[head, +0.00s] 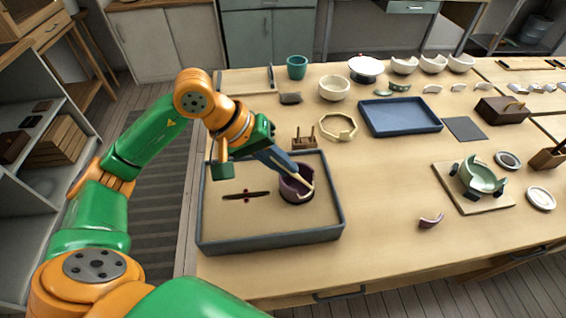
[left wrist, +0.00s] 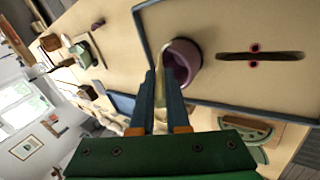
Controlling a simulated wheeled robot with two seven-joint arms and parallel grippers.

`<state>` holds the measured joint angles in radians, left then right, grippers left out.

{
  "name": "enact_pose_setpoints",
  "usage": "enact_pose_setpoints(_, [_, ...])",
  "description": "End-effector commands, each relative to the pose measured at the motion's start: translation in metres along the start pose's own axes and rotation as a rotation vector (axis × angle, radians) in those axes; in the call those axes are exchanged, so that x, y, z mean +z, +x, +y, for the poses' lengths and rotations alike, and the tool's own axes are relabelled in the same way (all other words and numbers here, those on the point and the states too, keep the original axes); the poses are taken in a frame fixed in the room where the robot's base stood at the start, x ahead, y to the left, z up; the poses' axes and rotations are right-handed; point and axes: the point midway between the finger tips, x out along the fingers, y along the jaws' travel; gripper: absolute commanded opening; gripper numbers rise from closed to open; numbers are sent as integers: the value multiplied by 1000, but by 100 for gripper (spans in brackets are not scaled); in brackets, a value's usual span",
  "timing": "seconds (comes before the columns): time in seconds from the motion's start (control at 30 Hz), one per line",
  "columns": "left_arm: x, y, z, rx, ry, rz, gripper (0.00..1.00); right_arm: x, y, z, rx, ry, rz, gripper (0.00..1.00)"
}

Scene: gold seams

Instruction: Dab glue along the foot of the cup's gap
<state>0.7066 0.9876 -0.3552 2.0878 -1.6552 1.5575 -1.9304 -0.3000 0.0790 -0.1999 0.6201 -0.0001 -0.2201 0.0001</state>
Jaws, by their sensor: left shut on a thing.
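The plum-purple cup (head: 289,193) stands in the sand-coloured tray (head: 270,238) near its right side. The cup also shows in the left wrist view (left wrist: 188,58). My left gripper (head: 284,164) is shut on a pale, slim stick (head: 301,179), just above and behind the cup. The stick slants down over the cup's rim; in the left wrist view the stick (left wrist: 160,85) reaches up beside the cup's wall. I cannot tell whether its tip touches the cup. The cup's gap is not clear in either view. A plum shard (head: 431,220) lies on the table to the right.
A dark strip with red spots (head: 245,195) lies in the tray, left of the cup. A small wooden rack (head: 304,142) stands just behind the tray. A green bowl (head: 481,178) in a holder stands at right.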

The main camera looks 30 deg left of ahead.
Motion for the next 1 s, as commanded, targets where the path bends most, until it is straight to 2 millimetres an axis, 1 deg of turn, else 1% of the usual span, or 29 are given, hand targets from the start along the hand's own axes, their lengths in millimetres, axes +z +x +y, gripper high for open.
enact_pose_setpoints(0.47, [0, 1, -1, 0, 0, 0, 0, 0, 2, 0, 1, 0, 0, 50])
enact_pose_setpoints(0.67, [-1, -2, 2, 1, 0, 1, 0, 0, 4, 0, 1, 0, 0, 50])
enact_pose_setpoints(1.0, [-20, -1, 4, 1, 0, 1, 0, 0, 0, 1, 1, -1, 0, 50])
